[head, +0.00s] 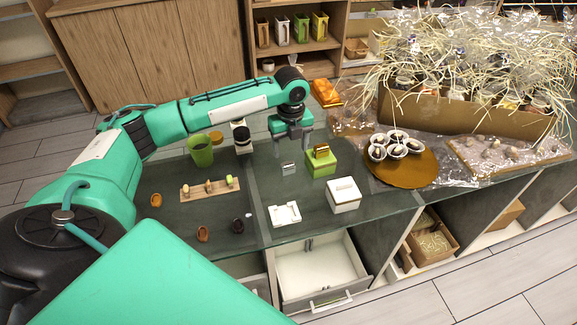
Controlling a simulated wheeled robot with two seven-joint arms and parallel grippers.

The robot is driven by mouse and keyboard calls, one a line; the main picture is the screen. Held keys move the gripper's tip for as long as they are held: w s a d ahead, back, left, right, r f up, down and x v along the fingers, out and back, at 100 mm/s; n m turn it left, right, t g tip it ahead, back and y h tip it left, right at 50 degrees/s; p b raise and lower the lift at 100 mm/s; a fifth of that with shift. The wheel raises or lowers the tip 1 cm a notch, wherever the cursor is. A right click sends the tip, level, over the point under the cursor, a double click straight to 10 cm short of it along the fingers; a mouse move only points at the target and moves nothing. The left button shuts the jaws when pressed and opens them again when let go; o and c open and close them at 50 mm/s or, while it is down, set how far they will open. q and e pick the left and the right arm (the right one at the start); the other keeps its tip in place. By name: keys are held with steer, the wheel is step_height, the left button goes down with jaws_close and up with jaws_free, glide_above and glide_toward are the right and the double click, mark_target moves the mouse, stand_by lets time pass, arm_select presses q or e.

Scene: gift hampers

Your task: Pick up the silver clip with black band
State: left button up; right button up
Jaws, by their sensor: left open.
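A small silver-grey piece (288,168), which looks like the silver clip, sits on the glass counter left of a green box; its black band is too small to make out. My left gripper (292,148) points down above and slightly behind it, open and empty, apart from the clip. My right gripper is not in view.
The green box (321,165) with a gold piece on top stands close to the right. A white lidded box (343,196), a white open tray (285,214), a green cup (201,151) and a wooden board (209,190) are nearby. An open drawer (316,299) juts out in front.

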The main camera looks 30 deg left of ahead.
mark_target(288, 163)
arm_select(q)
steer(key=shift+s+f, duration=0.2)
steer(key=shift+f, duration=0.3)
steer(key=f, duration=0.3)
steer(key=shift+s+a+f+p, duration=0.25)
steer(key=shift+f+p, duration=0.05)
steer(key=shift+p, duration=0.1)
steer(key=shift+f, duration=0.45)
steer(key=c, duration=1)
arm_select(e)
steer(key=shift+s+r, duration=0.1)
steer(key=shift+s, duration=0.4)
